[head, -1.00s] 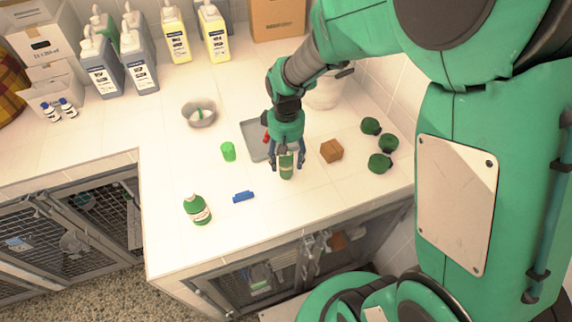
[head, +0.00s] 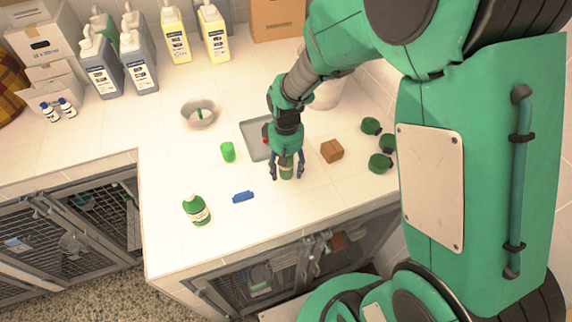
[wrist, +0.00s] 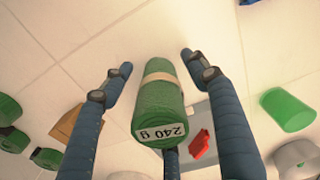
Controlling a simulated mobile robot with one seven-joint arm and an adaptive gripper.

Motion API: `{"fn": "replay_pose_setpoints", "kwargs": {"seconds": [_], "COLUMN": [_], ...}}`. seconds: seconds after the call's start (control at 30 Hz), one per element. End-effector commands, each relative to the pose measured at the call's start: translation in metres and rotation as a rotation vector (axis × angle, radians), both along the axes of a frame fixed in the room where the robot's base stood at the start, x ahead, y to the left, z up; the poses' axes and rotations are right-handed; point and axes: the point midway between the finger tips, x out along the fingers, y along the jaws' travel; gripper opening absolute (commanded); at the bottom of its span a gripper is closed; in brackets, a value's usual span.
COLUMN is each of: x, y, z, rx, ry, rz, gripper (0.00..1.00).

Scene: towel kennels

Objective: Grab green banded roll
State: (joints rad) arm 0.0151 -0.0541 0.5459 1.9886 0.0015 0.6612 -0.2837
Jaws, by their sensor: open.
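The green banded roll (wrist: 158,105) stands in the middle of the wrist view, with a tan band around it and a white label reading 240 g. In the head view the roll (head: 286,170) is on the white counter, partly hidden by my gripper. My gripper (head: 287,176) is directly over it, pointing down, with its fingers on either side of the roll. In the wrist view the gripper (wrist: 155,62) is open, with clear gaps between the fingers and the roll.
A grey tray (head: 255,145) and a brown block (head: 332,151) flank the gripper. Several dark green rolls (head: 380,163) lie to the right.

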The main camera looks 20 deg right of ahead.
Motion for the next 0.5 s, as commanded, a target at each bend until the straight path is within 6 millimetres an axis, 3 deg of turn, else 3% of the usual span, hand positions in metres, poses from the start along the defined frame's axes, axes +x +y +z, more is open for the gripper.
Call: {"fn": "replay_pose_setpoints", "kwargs": {"seconds": [0.23, 0.5], "x": [0.0000, -0.0001], "y": [0.0000, 0.0000], "z": [0.0001, 0.0001], "rx": [0.000, 0.000], "ry": [0.000, 0.000], "rz": [0.000, 0.000], "gripper": [0.59, 0.05]}}
